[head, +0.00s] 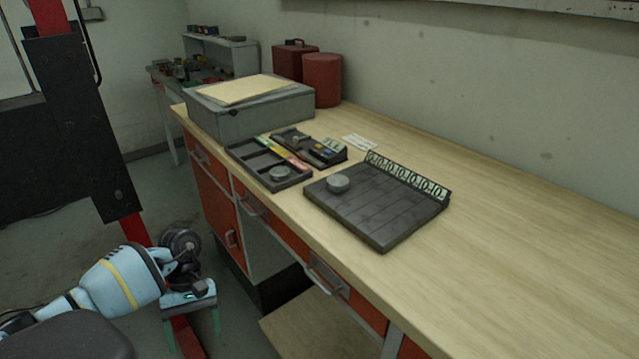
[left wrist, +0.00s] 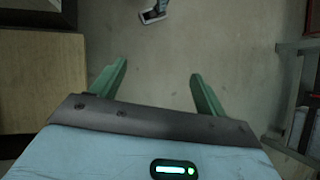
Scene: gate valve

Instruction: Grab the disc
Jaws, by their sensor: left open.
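A grey round disc (head: 338,183) lies on the left part of a dark slatted board (head: 385,215) on the workbench. A second, similar grey disc (head: 280,174) lies in a compartment of the dark tray (head: 262,163) to its left. I cannot tell which one the task means. My left gripper (head: 195,335) is open and empty, low beside the front of the bench and well away from both discs. Its two green fingers are spread in the left wrist view (left wrist: 158,72), with only floor between them. My right gripper is out of view.
The wooden workbench (head: 500,240) has orange drawers along its front and clear top to the right. A row of number tags (head: 408,178) edges the board. A second dark tray (head: 308,148), a grey box (head: 250,112) and a red canister (head: 322,80) stand behind.

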